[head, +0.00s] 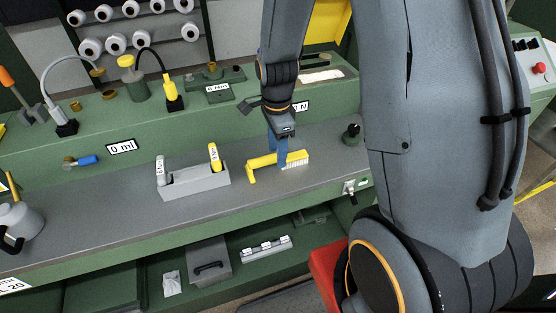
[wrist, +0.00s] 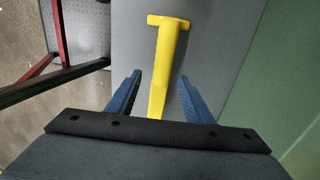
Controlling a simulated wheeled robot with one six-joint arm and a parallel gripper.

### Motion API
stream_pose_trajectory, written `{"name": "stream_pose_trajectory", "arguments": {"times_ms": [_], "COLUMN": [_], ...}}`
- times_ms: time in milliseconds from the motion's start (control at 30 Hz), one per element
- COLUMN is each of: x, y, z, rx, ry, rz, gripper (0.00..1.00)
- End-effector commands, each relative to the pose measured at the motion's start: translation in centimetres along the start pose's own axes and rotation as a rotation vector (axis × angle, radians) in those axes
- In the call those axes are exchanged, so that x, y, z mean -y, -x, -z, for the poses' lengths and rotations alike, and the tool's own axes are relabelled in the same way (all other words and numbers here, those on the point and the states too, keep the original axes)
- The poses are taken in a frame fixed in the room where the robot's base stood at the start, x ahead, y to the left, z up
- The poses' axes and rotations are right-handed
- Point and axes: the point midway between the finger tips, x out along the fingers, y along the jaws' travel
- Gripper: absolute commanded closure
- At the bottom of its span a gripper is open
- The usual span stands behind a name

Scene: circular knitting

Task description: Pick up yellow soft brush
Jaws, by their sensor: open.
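In the wrist view the yellow brush (wrist: 168,58) runs from the far side down between my two blue fingers. In the wrist view my gripper (wrist: 160,88) is open, with one finger on each side of the brush and visible gaps. The near end of the brush is hidden behind the dark bar of my gripper.
A grey holder (head: 196,182) with a white and a yellow-topped item stands left of the brush. A small dark knob (head: 351,132) stands to the right. A green raised ledge (head: 150,128) runs behind.

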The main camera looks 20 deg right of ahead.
Motion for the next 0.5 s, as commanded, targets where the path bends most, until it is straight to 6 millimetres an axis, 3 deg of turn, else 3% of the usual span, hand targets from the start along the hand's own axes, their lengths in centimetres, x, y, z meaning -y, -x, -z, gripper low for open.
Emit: {"name": "stream_pose_trajectory", "arguments": {"times_ms": [233,500], "x": [0.1,0.2], "y": [-2.6,-3.3], "z": [0.1,0.1], "rx": [0.000,0.000], "ry": [0.000,0.001], "rz": [-0.001,0.001], "gripper": [0.53,0.53]}}
